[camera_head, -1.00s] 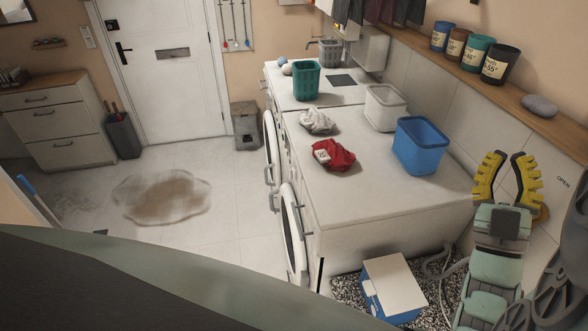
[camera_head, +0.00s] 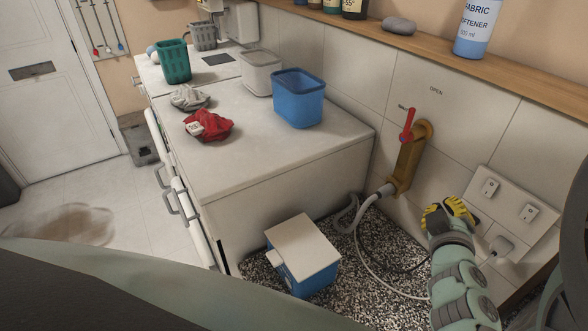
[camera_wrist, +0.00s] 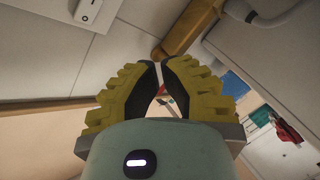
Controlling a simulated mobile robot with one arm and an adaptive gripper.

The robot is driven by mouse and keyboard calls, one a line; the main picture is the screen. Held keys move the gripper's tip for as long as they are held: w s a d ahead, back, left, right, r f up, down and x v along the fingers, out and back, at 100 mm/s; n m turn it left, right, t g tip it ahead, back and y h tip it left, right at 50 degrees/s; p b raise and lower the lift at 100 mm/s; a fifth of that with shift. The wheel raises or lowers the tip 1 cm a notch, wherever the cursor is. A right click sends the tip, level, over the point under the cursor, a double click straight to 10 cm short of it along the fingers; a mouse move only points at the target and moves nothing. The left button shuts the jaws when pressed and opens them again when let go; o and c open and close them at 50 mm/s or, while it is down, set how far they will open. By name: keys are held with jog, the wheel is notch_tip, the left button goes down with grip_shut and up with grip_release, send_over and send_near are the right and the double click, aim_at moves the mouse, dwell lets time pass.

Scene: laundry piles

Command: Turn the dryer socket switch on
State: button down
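A white socket plate (camera_head: 541,206) is on the tiled wall at the right. My gripper (camera_head: 448,207), with yellow ribbed fingers, is just left of the plate. In the wrist view its fingertips (camera_wrist: 158,63) are drawn together with nothing seen between them. One switch (camera_wrist: 88,10) shows there at top left, apart from the fingers.
A brass pipe (camera_head: 408,160) with a red lever (camera_head: 407,124) is on the wall left of the gripper. A grey hose (camera_head: 363,220) runs beside the white machine (camera_head: 290,170). A blue-and-white box (camera_head: 305,262) stands on the speckled mat. A wooden shelf (camera_head: 440,55) runs above.

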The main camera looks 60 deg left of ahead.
aim_at(489, 188)
jog(key=shift+w+d+f, duration=0.1)
jog(key=shift+f, duration=0.05)
jog(key=w+f+p, duration=0.1)
jog(key=w, duration=0.7)
jog(key=shift+w+d, duration=0.25)
jog(key=shift+w, duration=0.15)
dwell(1.6)
jog(key=shift+w, duration=0.4)
jog(key=shift+w+f, duration=0.15)
jog(key=shift+w, duration=0.15)
dwell(0.4)
jog(key=shift+s, duration=0.1)
jog(key=shift+s, duration=0.65)
